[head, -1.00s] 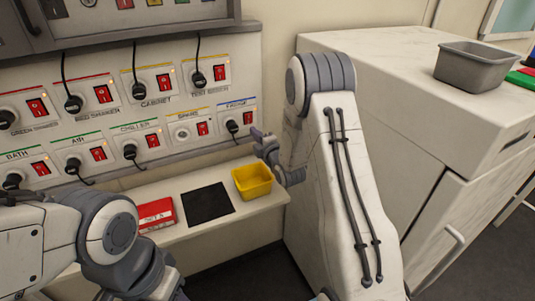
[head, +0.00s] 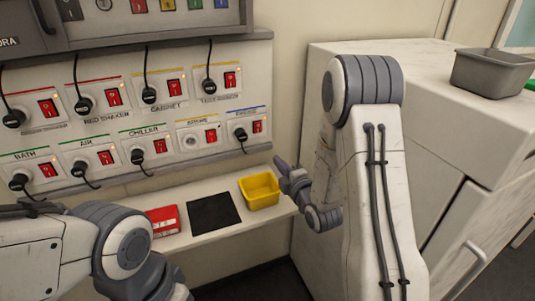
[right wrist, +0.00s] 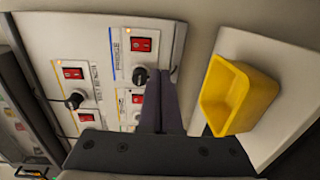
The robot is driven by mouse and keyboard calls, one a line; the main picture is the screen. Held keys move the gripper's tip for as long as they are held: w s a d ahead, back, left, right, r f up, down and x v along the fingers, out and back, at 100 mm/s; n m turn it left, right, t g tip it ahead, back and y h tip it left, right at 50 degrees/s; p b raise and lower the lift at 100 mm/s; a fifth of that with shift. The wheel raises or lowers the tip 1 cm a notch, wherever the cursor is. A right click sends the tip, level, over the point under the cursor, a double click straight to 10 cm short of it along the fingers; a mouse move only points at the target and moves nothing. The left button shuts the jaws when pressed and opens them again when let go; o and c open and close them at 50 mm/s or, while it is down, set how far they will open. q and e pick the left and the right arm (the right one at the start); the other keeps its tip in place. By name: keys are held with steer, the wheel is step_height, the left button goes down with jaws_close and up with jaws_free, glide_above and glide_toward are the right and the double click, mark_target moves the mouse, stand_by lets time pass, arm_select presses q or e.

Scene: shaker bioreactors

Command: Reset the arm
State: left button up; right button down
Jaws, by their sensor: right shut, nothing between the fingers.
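My right gripper (head: 281,164) is shut and empty, to the right of the socket panel and just above the right end of the shelf. In the right wrist view its closed fingers (right wrist: 158,103) point at the panel, with the yellow tub to their right. My left arm (head: 122,247) comes in at the lower left. Its gripper is not visible.
The socket panel (head: 214,121) carries red switches and several black plugs. On the shelf below are a red box (head: 163,220), a black mat (head: 214,211) and a yellow tub (head: 261,191). A white cabinet (head: 433,75) at right bears a grey bin (head: 492,73).

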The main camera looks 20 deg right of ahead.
steer(key=s+a+m+g+y+p, duration=0.1)
steer(key=s+a+m+g, duration=0.3)
steer(key=a, duration=0.5)
steer(key=s+a+m+g+y+p, duration=0.1)
steer(key=s+a+m+g+p, duration=0.1)
steer(key=s+a+g, duration=0.5)
steer(key=s+a+r+m+g+h+p, duration=0.1)
steer(key=s+a+r+m+g, duration=0.1)
steer(key=s, duration=0.9)
steer(key=s+a+r+m+g, duration=0.2)
steer(key=s+r+m+g, duration=0.1)
steer(key=s, duration=0.9)
steer(key=shift+r+g+h+p, duration=0.15)
steer(key=shift+g+h+p, duration=0.25)
steer(key=shift+g, duration=0.1)
